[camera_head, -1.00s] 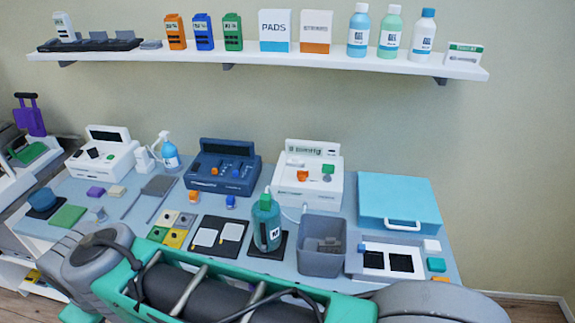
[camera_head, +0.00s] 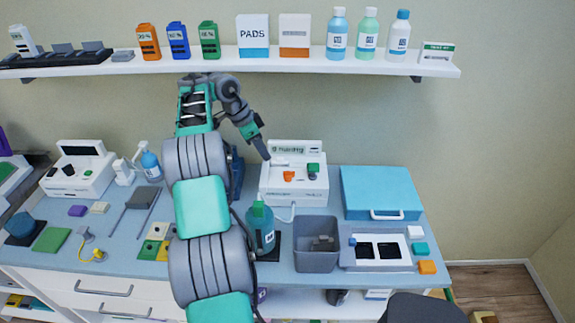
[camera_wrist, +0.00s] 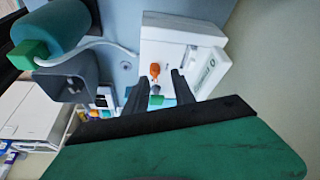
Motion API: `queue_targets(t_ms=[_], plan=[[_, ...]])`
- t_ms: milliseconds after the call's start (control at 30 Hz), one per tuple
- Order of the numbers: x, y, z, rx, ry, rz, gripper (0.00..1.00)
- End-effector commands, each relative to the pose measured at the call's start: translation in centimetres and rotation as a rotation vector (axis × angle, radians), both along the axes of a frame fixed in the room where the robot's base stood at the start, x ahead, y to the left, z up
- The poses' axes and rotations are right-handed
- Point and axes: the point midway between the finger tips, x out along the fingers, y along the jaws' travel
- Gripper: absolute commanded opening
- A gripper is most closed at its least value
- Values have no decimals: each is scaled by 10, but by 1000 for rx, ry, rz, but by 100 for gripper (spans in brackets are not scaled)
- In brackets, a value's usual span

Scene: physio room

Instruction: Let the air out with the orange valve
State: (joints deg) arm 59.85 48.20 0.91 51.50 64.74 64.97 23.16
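The white pump unit (camera_head: 295,192) stands on the table with a tilted display behind its top. The orange valve (camera_head: 289,176) sits on its top, left of a green knob (camera_head: 313,168). My gripper (camera_head: 265,153) is above and just left of the unit, pointing down towards it. In the wrist view, the orange valve (camera_wrist: 154,69) shows near the tips of my gripper (camera_wrist: 158,77). The fingers are apart with a gap between them, and I see nothing held. The white unit (camera_wrist: 165,50) fills the area beyond the tips.
A green bottle (camera_head: 261,228) and a grey bin (camera_head: 317,255) stand in front of the unit. A pale tube (camera_head: 292,212) runs from the unit towards the bottle. A blue case (camera_head: 380,187) lies to the right. The shelf (camera_head: 300,68) with bottles and boxes is above.

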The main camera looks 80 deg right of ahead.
Motion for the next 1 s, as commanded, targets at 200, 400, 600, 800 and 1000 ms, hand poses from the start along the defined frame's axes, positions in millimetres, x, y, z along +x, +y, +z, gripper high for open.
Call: queue_targets(t_ms=[200,400,600,800,1000], plan=[[-51,-17,-30,-16,-8,-209,31],[-64,-22,-67,-15,-7,-207,31],[-74,-27,-91,-17,-8,-204,31],[-76,-29,-95,-16,-7,-203,31],[-76,-28,-94,-16,-7,-203,24]])
